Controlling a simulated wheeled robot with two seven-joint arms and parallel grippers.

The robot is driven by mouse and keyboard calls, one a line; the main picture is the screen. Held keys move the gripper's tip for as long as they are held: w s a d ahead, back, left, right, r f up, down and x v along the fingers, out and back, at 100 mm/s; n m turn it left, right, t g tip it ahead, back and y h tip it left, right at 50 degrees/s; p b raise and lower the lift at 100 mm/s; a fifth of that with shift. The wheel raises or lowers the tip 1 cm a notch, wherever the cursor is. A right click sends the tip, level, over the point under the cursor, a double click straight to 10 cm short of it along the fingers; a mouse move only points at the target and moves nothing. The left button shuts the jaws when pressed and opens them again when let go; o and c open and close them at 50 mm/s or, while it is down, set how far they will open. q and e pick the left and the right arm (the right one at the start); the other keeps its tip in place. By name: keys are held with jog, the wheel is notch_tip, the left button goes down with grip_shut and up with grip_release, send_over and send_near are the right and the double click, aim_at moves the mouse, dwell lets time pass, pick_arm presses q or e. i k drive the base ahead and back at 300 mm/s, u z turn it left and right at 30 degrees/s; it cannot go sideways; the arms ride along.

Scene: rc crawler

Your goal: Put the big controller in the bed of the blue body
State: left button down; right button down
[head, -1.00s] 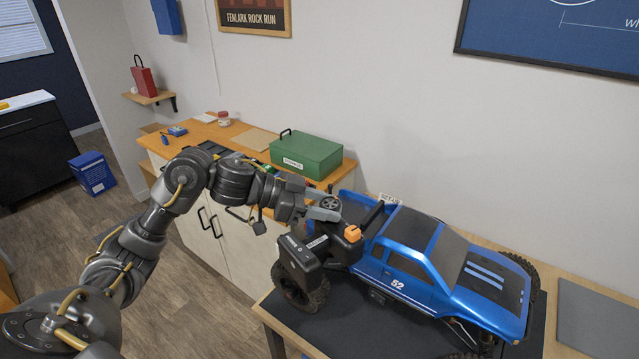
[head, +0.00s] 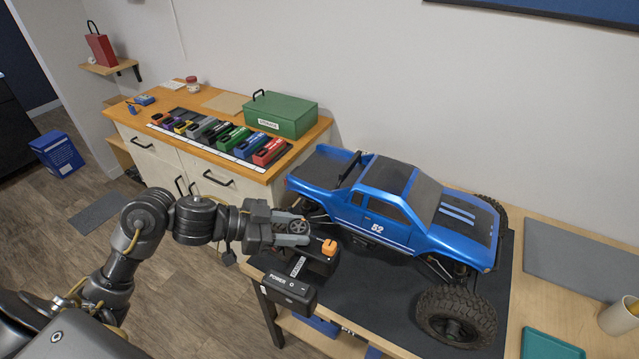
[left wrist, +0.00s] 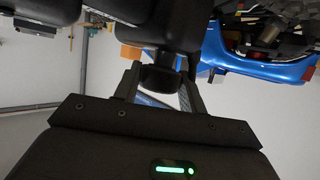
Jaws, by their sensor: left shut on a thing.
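The big controller (head: 290,289) is black, with a wheel, an orange switch and a "POWER" label. My left gripper (head: 304,237) is shut on it, near the rear-left side of the truck and close to the table's left end. In the left wrist view the controller (left wrist: 170,28) sits dark between the fingers (left wrist: 162,82). The blue body (head: 385,205) is on the truck, marked 52, and its dark bed (head: 322,168) is at the left end and looks empty. Part of the blue body also shows in the left wrist view (left wrist: 262,68). My right gripper is out of view.
The truck stands on a dark mat (head: 375,305) on a wooden table, its large front wheel (head: 455,318) nearest me. A grey panel (head: 580,262), teal tray (head: 550,345) and cup (head: 620,318) are at right. Behind, a cabinet holds a green toolbox (head: 283,115) and coloured blocks.

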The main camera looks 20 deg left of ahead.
aim_at(320, 170)
jog(key=k, duration=0.9)
jog(key=u, duration=1.55)
jog(key=i, duration=0.9)
jog(key=z, duration=1.9)
